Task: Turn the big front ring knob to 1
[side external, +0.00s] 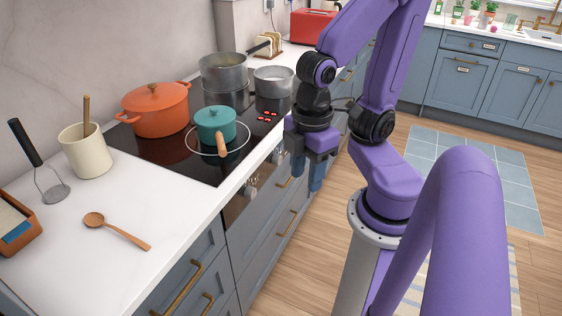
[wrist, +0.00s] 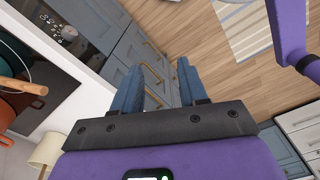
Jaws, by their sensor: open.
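The dark front panel (side external: 233,207) of the cooktop carries silvery round knobs (side external: 251,190), with more of them further along (side external: 278,157). In the wrist view a knob (wrist: 69,32) with pale marks around it shows on the panel at upper left. The marks are too small to read, so I cannot tell any knob's setting or which is the big front ring knob. My gripper (side external: 308,173) hangs in front of the counter, to the right of the knobs and apart from them. Its two blue fingers (wrist: 160,72) are spread with nothing between them.
On the black cooktop (side external: 180,165) stand an orange pot (side external: 157,110), a teal pot (side external: 215,125) with its wooden handle toward the front edge, and grey pans (side external: 222,70). A wooden spoon (side external: 117,232) lies on the white counter. Drawers with brass handles (side external: 185,285) lie below; the floor (side external: 335,225) is open.

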